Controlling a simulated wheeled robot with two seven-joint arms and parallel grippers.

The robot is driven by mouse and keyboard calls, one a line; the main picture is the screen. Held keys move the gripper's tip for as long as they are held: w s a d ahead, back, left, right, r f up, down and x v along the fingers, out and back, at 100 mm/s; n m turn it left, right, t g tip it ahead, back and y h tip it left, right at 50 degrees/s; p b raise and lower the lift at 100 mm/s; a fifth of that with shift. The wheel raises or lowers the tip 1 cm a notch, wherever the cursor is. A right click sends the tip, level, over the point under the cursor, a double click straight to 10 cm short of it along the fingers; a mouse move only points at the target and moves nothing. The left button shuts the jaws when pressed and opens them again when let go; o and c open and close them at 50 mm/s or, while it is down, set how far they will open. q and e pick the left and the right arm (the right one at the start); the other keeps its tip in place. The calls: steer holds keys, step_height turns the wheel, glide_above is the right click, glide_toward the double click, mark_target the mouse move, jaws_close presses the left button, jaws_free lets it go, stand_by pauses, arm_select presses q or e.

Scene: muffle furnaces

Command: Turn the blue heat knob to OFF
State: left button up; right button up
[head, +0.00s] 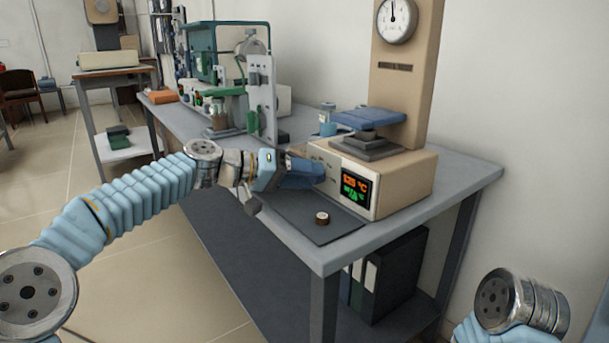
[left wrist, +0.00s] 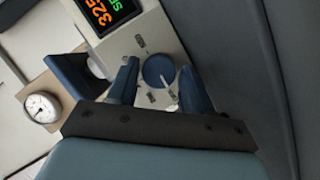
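The blue heat knob (left wrist: 158,71) is a round disc on the pale front panel of the furnace controller (left wrist: 160,35). A light mark shows near its lower right edge in the left wrist view; the small labels around it are too small to read. My left gripper (left wrist: 158,80) is open, with one finger on each side of the knob and a small gap on both sides. In the head view, my left gripper (head: 305,173) is at the front of the beige controller box (head: 400,185) and hides the knob. My right gripper is out of view.
The controller's display (head: 355,189) shows orange and green figures. A gauge (head: 396,20) is on the column above a blue platform (head: 368,118). A small round object (head: 322,218) lies on a dark mat (head: 300,215) in front. Other equipment (head: 225,80) stands farther back on the bench.

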arm_select(q)
steer(key=v, duration=1.3)
steer(key=shift+s+a+b, duration=0.2)
steer(key=shift+a+b, duration=0.1)
steer(key=shift+a, duration=0.05)
steer(key=shift+r, duration=0.15)
